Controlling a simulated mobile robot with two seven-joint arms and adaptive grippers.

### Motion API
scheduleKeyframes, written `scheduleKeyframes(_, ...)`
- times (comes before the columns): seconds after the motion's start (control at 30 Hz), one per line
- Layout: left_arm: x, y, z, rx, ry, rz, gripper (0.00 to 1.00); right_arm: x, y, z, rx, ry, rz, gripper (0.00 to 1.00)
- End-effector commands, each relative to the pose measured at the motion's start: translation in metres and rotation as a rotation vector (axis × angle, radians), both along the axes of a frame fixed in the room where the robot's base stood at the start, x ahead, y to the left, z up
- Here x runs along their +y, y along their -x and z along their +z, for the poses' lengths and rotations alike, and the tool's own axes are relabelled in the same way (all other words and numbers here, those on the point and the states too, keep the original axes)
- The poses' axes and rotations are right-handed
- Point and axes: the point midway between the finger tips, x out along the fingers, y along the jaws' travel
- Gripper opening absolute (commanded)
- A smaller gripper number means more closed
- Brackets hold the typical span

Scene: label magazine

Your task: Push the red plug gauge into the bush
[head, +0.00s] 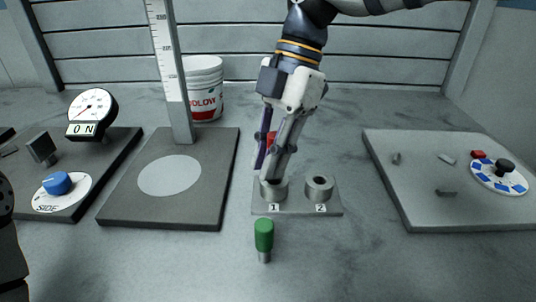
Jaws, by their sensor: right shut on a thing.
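My right gripper (270,168) reaches down from the top and is shut on the red plug gauge (271,139). Only a little red shows between and behind the fingers. The fingertips are right above the bush marked 1 (274,191), at its mouth. The fingers hide the gauge's lower end, so I cannot tell how far it sits in the bush. The bush marked 2 (319,188) stands beside it on the same grey plate (297,210), with its hole open. A green plug gauge (264,236) stands upright in front of the plate. My left gripper is not in view.
A height-scale stand (218,152) with a tall ruled post is left of the bushes. Farther left is a board with a dial (91,111) and blue knob (57,183). A right board (424,205) carries a black knob. A white tub (204,78) stands behind.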

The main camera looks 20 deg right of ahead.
Motion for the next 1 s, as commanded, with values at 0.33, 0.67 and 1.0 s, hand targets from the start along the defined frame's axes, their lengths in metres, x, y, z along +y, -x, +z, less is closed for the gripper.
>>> scheduleKeyframes(0.33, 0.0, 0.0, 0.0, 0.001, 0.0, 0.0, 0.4, 0.0, 0.0, -0.005, 0.001, 0.0, 0.0, 0.0)
scheduleKeyframes(0.67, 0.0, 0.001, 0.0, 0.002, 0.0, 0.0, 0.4, 0.0, 0.0, -0.013, -0.001, 0.0, 0.0, 0.0)
scheduleKeyframes(1.0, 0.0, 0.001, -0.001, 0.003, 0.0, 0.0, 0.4, 0.0, 0.0, -0.02, -0.001, 0.0, 0.0, 0.31)
